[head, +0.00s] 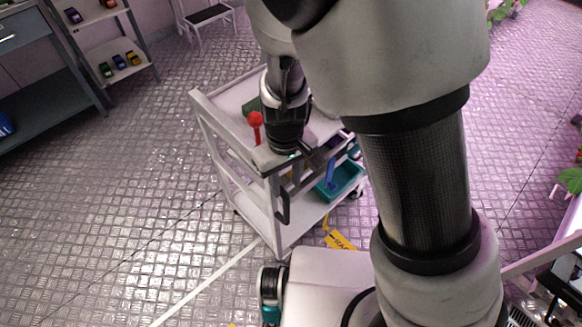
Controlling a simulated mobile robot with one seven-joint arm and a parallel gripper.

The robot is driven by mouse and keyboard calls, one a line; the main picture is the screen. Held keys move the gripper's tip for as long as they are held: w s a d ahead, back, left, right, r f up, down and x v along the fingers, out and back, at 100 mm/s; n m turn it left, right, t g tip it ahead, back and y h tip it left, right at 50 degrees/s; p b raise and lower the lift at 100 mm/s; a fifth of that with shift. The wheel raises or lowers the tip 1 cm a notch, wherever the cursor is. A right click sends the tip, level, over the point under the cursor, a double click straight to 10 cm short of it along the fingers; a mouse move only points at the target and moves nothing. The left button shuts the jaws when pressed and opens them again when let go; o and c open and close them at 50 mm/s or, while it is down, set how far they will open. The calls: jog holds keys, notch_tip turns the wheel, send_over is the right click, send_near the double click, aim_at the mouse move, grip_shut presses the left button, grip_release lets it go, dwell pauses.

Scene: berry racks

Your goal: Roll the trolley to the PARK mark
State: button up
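The white trolley (205,112) stands upright in the middle of the head view, just beyond my base. A red-knobbed item (255,120) and a dark green item (250,106) are on its top, and a teal bin (343,184) is on a lower shelf. A dark handle (283,208) shows on its near side. My gripper (302,151) points down at the trolley's near top edge, by a dark bar there. The fingers are small and partly hidden, so I cannot tell whether they hold the bar. No readable PARK mark shows.
A yellow label (341,241) with partly hidden lettering lies beside my base. A white line (207,285) crosses the metal floor. A rack (136,47) with small coloured items and a dark bench (45,85) stand at left. A white step stool (205,17) stands behind. Floor at left is clear.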

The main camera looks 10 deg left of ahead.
aim_at(287, 210)
notch_tip(287, 210, down, 14)
jog(key=b, duration=0.4)
jog(key=shift+f, duration=0.25)
grip_shut()
